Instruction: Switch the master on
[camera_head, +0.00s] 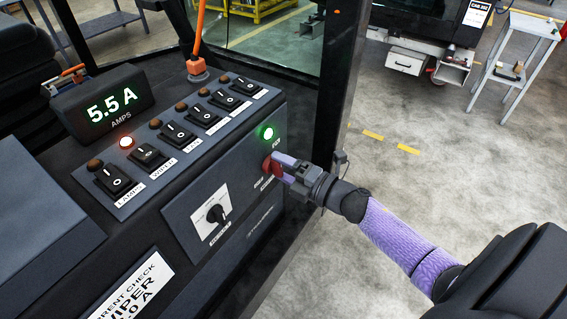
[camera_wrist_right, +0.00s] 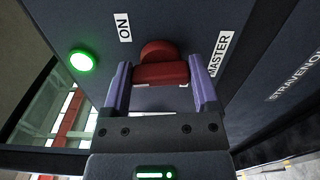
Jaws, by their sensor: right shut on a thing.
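The red master switch (camera_head: 269,167) is on the front right part of the dark panel, and it also shows in the right wrist view (camera_wrist_right: 162,66). My right gripper (camera_head: 280,165) is shut on it, with one purple finger on each side in the right wrist view (camera_wrist_right: 161,82). Labels "ON" (camera_wrist_right: 124,27) and "MASTER" (camera_wrist_right: 219,53) are beside the switch. A round green lamp (camera_head: 265,132) near the switch is lit; it also glows in the right wrist view (camera_wrist_right: 82,61). My left gripper is not seen.
A row of black rocker switches (camera_head: 177,134) with small lamps runs along the panel top; one lamp (camera_head: 126,142) glows orange-red. A display (camera_head: 101,104) reads 5.5 A. A black rotary knob (camera_head: 215,213) is left of the master switch. A dark post (camera_head: 335,90) stands close behind my right gripper.

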